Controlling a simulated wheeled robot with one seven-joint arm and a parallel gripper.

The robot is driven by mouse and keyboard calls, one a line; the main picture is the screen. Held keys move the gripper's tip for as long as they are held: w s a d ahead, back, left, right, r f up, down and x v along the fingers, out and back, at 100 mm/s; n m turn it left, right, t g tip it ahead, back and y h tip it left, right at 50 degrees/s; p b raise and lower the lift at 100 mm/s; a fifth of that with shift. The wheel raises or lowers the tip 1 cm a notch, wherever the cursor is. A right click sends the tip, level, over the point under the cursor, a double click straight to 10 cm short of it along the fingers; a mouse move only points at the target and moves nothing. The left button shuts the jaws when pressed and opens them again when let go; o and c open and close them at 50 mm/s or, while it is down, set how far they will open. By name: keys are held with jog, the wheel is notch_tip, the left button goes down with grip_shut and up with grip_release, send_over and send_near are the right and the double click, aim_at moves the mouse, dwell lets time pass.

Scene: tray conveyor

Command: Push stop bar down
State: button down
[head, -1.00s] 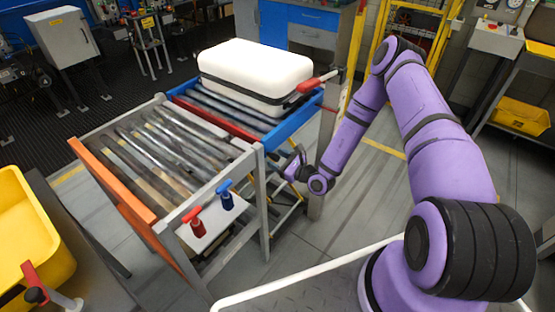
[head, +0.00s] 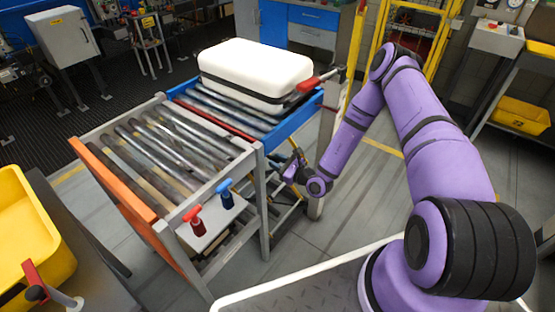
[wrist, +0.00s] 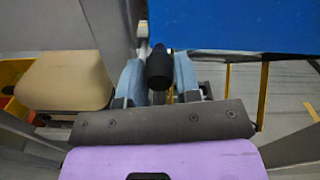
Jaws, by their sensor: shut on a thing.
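The stop bar (head: 222,121) is a red bar lying across the gap between the near roller section and the blue-framed roller section. Only a thin red strip of it shows, low between the rollers. My gripper (head: 293,170) is beside the conveyor's right side, below the blue frame. In the wrist view my gripper (wrist: 158,80) has its two grey-blue fingers on either side of a black knob (wrist: 158,66) and is shut on it. A yellow lever part (head: 297,150) shows just above the gripper in the head view. How the knob joins the bar is hidden.
A white case (head: 255,70) sits on the blue-framed rollers (head: 215,103) behind the bar. The near rollers (head: 165,145) are empty. A red-handled lever (head: 318,80) stands at the blue frame's right corner. Red and blue handles (head: 226,192) stand on the front panel.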

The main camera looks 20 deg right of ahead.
jog(key=c, duration=0.8)
grip_release()
jog(key=shift+f, duration=0.35)
jog(key=shift+r, duration=0.1)
jog(key=v, duration=1.1)
jog(key=shift+w+r, duration=0.1)
jog(key=shift+r, duration=0.05)
